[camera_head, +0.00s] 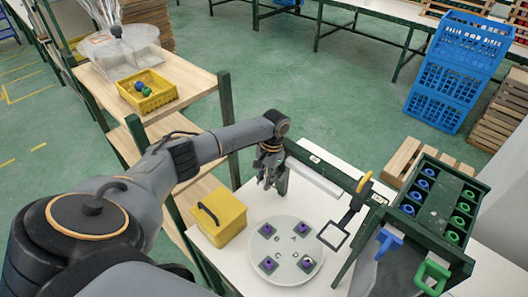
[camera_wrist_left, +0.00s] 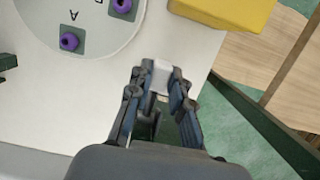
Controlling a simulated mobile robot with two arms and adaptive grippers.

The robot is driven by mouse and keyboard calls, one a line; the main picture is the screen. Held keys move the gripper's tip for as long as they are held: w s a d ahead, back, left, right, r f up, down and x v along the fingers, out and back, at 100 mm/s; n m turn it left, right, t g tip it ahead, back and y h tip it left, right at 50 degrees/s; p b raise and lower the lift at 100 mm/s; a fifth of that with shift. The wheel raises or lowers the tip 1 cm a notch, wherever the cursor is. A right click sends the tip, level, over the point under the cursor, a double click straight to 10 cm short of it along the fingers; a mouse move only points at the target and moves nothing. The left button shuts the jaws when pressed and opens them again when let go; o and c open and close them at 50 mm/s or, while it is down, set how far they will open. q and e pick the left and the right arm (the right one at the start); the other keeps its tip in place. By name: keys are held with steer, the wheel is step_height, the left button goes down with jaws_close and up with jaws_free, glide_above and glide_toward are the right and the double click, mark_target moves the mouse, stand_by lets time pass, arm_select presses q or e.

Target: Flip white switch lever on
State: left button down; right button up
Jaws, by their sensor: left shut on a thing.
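My left gripper (camera_head: 268,178) is at the far edge of the white table, beyond the yellow box and the round tray. In the left wrist view its fingers (camera_wrist_left: 162,88) are closed on a small white block-like piece, which looks like the white switch lever (camera_wrist_left: 161,74). In the head view the gripper hides this piece. I cannot tell whether the lever is on or off. My right gripper is not in view.
The round tray (camera_head: 282,250) holds several purple-knobbed square pieces. A yellow box (camera_head: 220,218) stands left of it. A black square frame (camera_head: 333,235) and a dark green rack (camera_head: 437,209) are to the right. A white bar (camera_head: 313,180) lies beside the gripper.

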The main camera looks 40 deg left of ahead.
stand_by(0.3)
arm_select(q)
steer(key=c, duration=1.2)
jaws_free()
steer(key=shift+w, duration=0.1)
step_height(320, 180, up, 12)
steer(key=w, duration=0.2)
steer(key=shift+w+d+f, duration=0.15)
steer(key=shift+w, duration=0.2)
